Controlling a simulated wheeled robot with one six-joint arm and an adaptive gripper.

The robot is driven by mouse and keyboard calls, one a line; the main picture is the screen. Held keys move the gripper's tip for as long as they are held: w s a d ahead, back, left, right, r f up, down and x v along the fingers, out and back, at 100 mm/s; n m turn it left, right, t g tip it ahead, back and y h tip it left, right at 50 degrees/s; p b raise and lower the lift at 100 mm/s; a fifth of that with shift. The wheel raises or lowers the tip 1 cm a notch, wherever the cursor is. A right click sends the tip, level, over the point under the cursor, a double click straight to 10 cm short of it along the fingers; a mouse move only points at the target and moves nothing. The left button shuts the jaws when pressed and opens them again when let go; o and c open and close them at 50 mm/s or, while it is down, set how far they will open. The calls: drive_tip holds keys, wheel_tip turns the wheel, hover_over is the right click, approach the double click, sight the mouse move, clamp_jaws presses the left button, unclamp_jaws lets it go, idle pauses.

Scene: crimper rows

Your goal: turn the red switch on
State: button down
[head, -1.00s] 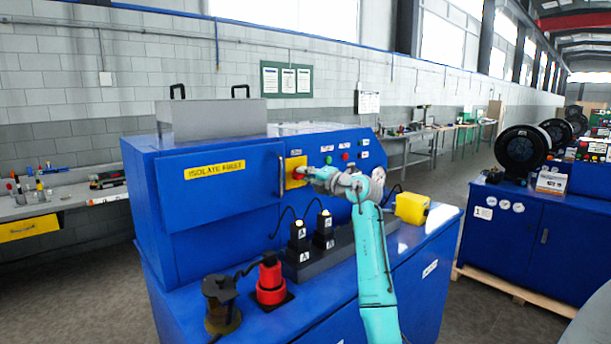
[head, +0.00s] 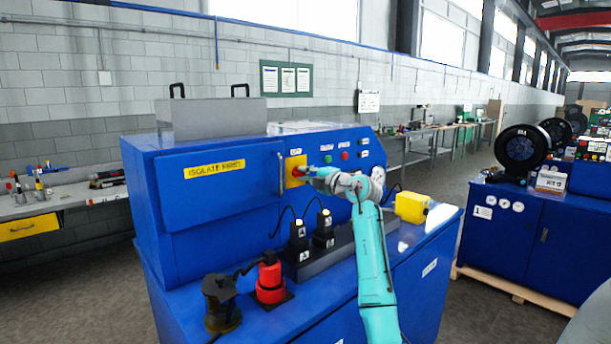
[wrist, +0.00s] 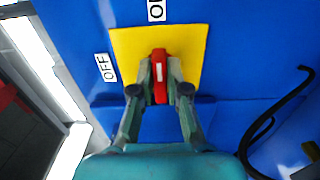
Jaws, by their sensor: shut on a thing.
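The red switch (wrist: 159,62) is a narrow handle on a yellow plate (wrist: 192,42) in the wrist view. It stands upright in that picture, its far end towards the ON label (wrist: 156,10) at the top. The OFF label (wrist: 105,67) is left of the plate. My gripper (wrist: 160,80) is shut on the red switch, one finger on each side of the handle. In the head view my gripper (head: 308,171) is at the yellow plate (head: 293,162) on the blue cabinet's front, and it mostly hides the switch there.
The blue cabinet (head: 225,215) has an ISOLATE FIRST label and a door handle left of the plate. Black plug blocks (head: 298,236), a red connector (head: 270,280) and a yellow box (head: 411,208) stand on the ledge below. A black cable (wrist: 268,125) runs at the right of the wrist view.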

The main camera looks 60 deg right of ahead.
drive_tip(key=c, duration=1.2)
unclamp_jaws()
drive_tip(key=shift+o, duration=0.2)
drive_tip(key=shift+s, duration=0.1)
drive_tip(key=v, duration=1.2)
